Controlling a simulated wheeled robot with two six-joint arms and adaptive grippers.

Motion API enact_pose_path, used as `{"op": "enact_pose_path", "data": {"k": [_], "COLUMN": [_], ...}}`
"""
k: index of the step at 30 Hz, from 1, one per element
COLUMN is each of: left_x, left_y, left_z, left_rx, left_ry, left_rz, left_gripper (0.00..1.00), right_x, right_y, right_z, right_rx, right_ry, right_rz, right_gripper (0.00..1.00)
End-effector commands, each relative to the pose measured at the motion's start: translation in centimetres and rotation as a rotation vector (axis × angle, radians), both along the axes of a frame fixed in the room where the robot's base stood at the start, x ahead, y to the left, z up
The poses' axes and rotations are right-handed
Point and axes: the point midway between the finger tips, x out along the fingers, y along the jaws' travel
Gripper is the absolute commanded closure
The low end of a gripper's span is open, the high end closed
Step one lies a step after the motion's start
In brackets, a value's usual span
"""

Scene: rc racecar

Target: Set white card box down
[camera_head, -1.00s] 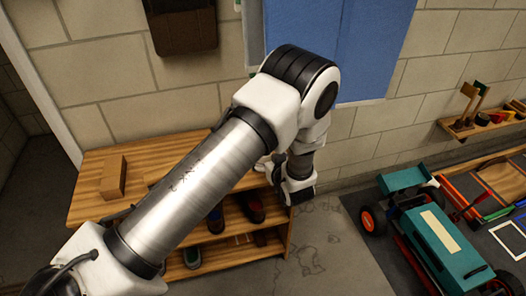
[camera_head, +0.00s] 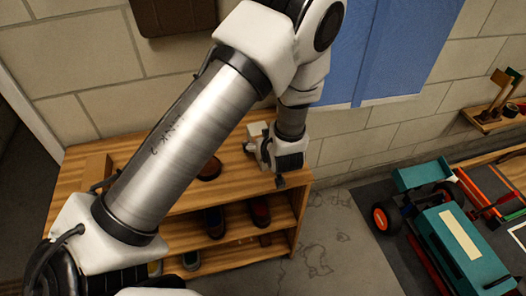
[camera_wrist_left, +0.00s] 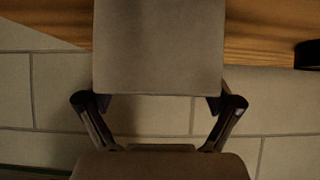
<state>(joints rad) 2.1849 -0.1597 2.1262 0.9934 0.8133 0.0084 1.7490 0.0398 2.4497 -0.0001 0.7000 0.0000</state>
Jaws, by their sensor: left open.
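The white card box (camera_head: 258,131) shows as a small pale block at the right end of the wooden shelf unit's top, partly hidden by my left gripper (camera_head: 266,158). In the left wrist view the box (camera_wrist_left: 160,45) is a plain grey-looking face at upper middle. There the fingers of my left gripper (camera_wrist_left: 160,104) are spread wide, one near each lower corner of the box. I cannot tell whether the fingers touch it or whether it rests fully on the wood. My right gripper is not in view.
The wooden shelf unit (camera_head: 228,180) has shoes on its lower shelves and a brown block (camera_head: 97,170) at its left. A dark round item (camera_head: 210,169) lies on its top. A teal toy car (camera_head: 462,250) stands on a dark mat at right. The wall is close behind.

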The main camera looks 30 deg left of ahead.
Motion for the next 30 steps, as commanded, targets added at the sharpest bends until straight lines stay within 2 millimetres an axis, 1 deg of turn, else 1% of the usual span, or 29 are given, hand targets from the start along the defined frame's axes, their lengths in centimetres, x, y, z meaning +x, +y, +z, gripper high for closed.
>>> {"op": "enact_pose_path", "data": {"k": [1,8,11,12,13,14,17,18,26,30], "left_x": [0.3,0.5,0.5,0.5,0.5,0.5,0.5,0.5,0.5,0.6], "left_y": [0.4,0.6,0.6,0.6,0.6,0.6,0.5,0.5,0.6,0.6], "left_z": [-0.7,-0.4,-0.4,-0.4,-0.4,-0.4,-0.4,-0.4,-0.3,0.4], "left_rx": [-0.002,0.002,0.002,0.002,0.002,0.002,0.001,0.001,0.001,0.001], "left_ry": [-0.002,-0.001,-0.001,-0.001,-0.001,-0.001,0.000,0.000,0.000,0.000], "left_rz": [0.002,-0.001,-0.001,-0.001,-0.001,-0.001,-0.002,-0.002,-0.002,-0.003], "left_gripper": [0.09,0.09,0.41,0.55,0.66,0.69,0.70,0.75,0.75,0.75], "right_x": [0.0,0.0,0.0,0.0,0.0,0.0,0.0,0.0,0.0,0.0], "right_y": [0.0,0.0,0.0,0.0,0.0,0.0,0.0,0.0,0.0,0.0], "right_z": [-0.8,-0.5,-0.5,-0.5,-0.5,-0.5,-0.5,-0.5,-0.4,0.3], "right_rx": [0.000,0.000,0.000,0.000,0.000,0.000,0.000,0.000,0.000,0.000], "right_ry": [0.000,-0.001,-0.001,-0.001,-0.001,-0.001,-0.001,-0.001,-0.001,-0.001], "right_rz": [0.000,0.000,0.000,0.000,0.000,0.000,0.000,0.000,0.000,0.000], "right_gripper": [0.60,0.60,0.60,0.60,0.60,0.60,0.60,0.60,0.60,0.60]}}
